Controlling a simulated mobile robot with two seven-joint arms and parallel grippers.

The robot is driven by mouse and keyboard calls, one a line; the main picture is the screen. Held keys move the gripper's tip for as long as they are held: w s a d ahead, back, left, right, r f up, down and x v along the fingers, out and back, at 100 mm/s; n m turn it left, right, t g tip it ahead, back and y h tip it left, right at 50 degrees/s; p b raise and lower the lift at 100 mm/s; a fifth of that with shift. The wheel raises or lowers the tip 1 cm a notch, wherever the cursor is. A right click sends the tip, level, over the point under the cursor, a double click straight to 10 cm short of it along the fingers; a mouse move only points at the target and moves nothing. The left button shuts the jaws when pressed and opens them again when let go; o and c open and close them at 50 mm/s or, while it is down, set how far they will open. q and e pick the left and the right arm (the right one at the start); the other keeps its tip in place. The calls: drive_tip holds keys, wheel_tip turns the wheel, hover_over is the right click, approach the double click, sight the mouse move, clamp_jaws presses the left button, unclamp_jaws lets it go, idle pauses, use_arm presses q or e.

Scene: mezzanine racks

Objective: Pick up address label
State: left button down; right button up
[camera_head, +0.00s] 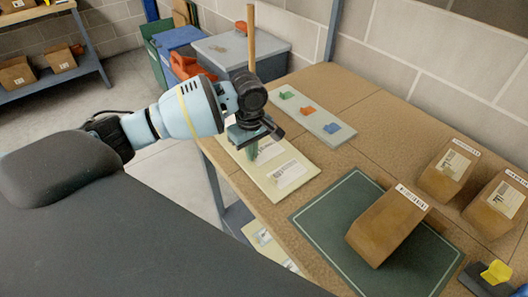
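A cream board (302,192) lies on the left end of the brown bench. White printed labels lie on it; the nearest address label (288,174) is in plain view. Another label, farther back on the board, is partly hidden by my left gripper. My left gripper (257,150) points down over the far part of the board, close to the labels. Its fingers are small and dark here, so I cannot tell their opening or whether they touch a label. My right gripper is out of view.
A brown carton (385,228) sits on a green mat (325,235). Two more cartons (447,172) (495,205) stand to the right. A pale strip (311,113) with green, orange and blue pieces lies behind the board. A yellow item (495,272) is at bottom right.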

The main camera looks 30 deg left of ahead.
use_arm(q)
drive_tip(key=shift+r, duration=0.15)
